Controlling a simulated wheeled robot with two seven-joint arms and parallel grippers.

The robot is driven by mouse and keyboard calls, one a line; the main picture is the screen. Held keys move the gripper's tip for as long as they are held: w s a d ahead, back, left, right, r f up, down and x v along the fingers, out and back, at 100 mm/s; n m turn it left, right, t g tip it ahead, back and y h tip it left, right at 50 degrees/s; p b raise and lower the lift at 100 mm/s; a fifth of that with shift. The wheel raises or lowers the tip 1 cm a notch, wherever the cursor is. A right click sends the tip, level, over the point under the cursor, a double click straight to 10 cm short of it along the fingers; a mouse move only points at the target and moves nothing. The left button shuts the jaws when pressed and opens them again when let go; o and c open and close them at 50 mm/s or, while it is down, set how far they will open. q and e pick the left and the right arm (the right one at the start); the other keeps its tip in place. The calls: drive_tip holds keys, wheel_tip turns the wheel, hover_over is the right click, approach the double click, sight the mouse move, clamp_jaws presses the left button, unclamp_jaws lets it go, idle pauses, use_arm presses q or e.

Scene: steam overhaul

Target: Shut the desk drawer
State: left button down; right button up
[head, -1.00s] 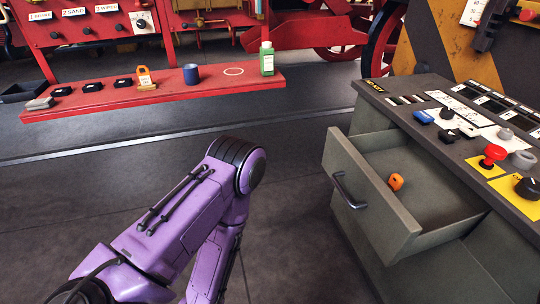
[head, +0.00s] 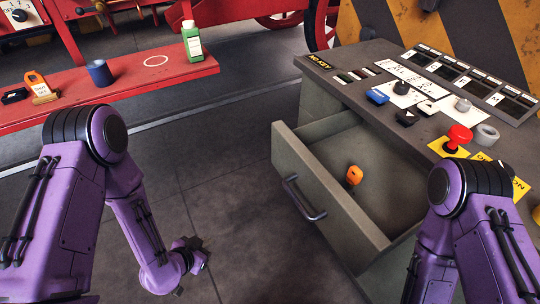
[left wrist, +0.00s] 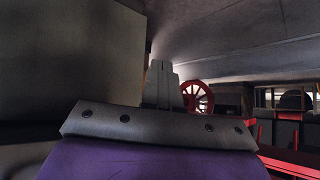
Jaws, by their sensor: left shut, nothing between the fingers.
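The desk drawer (head: 335,200) is grey and stands pulled out from the grey desk (head: 345,80). Its front panel carries a dark bar handle (head: 303,198). A small orange object (head: 353,176) lies inside the drawer. My left gripper (head: 198,257) is low over the floor, left of the drawer front and apart from it. Its fingers show shut and empty in the left wrist view (left wrist: 161,84). My right arm comes in at the right, in front of part of the desk and drawer; its gripper is out of sight.
The desk top holds a red mushroom button (head: 457,138), a blue item (head: 377,97) and several labels and switches. A red bench (head: 130,78) at the left bears a green bottle (head: 192,40) and a blue cup (head: 99,73). Dark floor lies clear between bench and drawer.

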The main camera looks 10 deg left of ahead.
use_arm(q)
drive_tip(key=w+d+r+m+t+h, duration=0.35)
drive_tip(key=w+r+m+h, duration=0.35)
drive_tip(key=r+m, duration=0.45)
drive_tip(key=m+g+h, duration=0.2)
drive_tip(key=m+h, duration=0.3)
drive_tip(key=m, duration=0.8)
approach(280, 158)
drive_tip(key=p+x, duration=0.1)
drive_tip(key=x, duration=0.4)
drive_tip(key=shift+w+d, duration=0.25)
drive_tip(key=shift+w+d+f, duration=0.1)
drive_tip(key=shift+w+d, duration=0.25)
drive_tip(key=shift+d, duration=0.15)
use_arm(e)
drive_tip(key=shift+s+r, duration=0.35)
drive_tip(key=shift+r, duration=0.3)
drive_tip(key=shift+f, duration=0.1)
